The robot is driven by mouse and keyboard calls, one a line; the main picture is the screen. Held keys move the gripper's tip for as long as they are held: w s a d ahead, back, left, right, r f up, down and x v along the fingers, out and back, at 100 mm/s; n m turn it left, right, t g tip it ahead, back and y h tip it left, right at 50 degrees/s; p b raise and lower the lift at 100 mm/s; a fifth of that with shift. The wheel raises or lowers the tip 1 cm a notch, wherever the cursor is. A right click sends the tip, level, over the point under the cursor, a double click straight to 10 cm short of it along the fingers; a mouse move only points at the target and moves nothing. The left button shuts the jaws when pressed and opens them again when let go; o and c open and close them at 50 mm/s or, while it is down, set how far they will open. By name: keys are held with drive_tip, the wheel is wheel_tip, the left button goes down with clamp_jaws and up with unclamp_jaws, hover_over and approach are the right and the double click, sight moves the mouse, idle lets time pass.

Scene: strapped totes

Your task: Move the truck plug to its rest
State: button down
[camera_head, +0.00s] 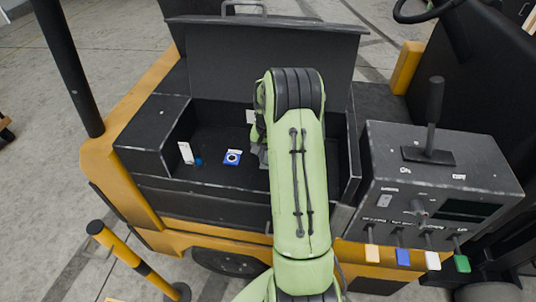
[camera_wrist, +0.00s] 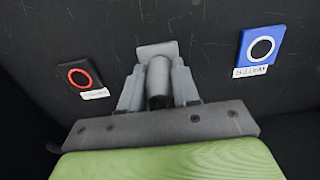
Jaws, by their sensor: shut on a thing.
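In the wrist view my gripper (camera_wrist: 158,85) is shut on a dark grey cylindrical piece, which I take to be the truck plug (camera_wrist: 159,78). A lighter grey block shows just beyond the fingertips. A black square with a red ring (camera_wrist: 80,76) lies to the left of the gripper, and a blue square with a pale ring (camera_wrist: 262,47) lies to the right. Each has a white label; I cannot tell from them which is the rest. In the head view the blue square (camera_head: 233,158) shows left of my arm. The arm hides most of my gripper and the plug there.
The open black compartment (camera_head: 150,190) has walls around it and a raised lid (camera_head: 230,60) behind. A white card (camera_head: 186,152) stands inside at left. A control box (camera_head: 440,165) with a lever and coloured tags stands at right. A striped post (camera_head: 130,255) is at front left.

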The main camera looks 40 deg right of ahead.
drive_tip(key=shift+f, duration=0.2)
drive_tip(key=c, duration=0.7)
unclamp_jaws()
drive_tip(key=shift+c, duration=0.2)
drive_tip(key=shift+r, duration=0.15)
wheel_tip(320, 180, up, 16)
drive_tip(key=shift+f+p, duration=0.2)
drive_tip(key=shift+p, duration=0.25)
